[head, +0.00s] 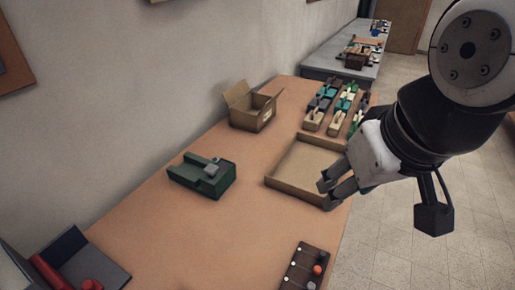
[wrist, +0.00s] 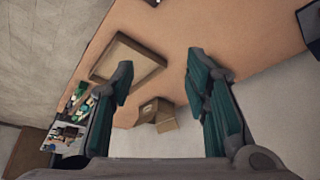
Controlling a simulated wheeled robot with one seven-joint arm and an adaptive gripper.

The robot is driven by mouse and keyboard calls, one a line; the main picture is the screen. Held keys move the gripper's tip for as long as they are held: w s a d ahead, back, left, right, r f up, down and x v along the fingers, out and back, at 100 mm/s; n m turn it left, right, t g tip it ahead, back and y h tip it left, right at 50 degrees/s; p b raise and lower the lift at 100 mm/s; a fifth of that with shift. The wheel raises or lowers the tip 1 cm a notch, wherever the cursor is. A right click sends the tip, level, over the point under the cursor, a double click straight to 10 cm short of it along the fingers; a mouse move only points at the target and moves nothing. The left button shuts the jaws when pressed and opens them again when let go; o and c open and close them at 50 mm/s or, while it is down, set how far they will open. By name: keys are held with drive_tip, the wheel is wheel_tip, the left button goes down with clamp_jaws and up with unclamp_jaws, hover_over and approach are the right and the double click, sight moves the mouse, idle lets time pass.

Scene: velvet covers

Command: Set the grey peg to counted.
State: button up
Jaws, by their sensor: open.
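A dark brown peg board (head: 297,268) lies at the near edge of the table in the head view, cut off by the bottom of the picture. A grey peg (head: 311,286) stands on its right side at the bottom edge, beside an orange peg (head: 317,270). A dark peg seems to be beyond the orange one. Small white marks run along the board's left side. My gripper (head: 326,194) is open and empty above the near right part of a shallow tray, well beyond the board. In the wrist view its fingers (wrist: 158,75) are spread apart with nothing between them.
The shallow tray (head: 274,184) is empty. A green block with a grey piece (head: 182,176) and an open cardboard box (head: 240,118) stand to its left. Several small coloured blocks (head: 338,122) stand behind. Red items (head: 48,271) are at lower left. The table's middle front is clear.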

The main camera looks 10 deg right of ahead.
drive_tip(key=shift+c, duration=0.3)
drive_tip(key=c, duration=0.4)
drive_tip(key=n+g+h+p, duration=0.3)
drive_tip(key=n+g+p, duration=0.4)
drive_tip(key=n+g, duration=0.1)
hover_over(311, 285)
drive_tip(key=w+a, duration=0.4)
drive_tip(key=w, duration=0.1)
wheel_tip(311, 285, down, 20)
drive_tip(key=x, duration=0.4)
drive_tip(key=p+x, duration=0.1)
drive_tip(key=x, duration=0.4)
drive_tip(key=p+x, duration=0.1)
drive_tip(key=x, duration=0.3)
drive_tip(key=shift+s+d+f, duration=0.15)
drive_tip(key=shift+s+f, duration=0.05)
drive_tip(key=shift+s, duration=0.25)
drive_tip(key=shift+c, duration=0.4)
clamp_jaws()
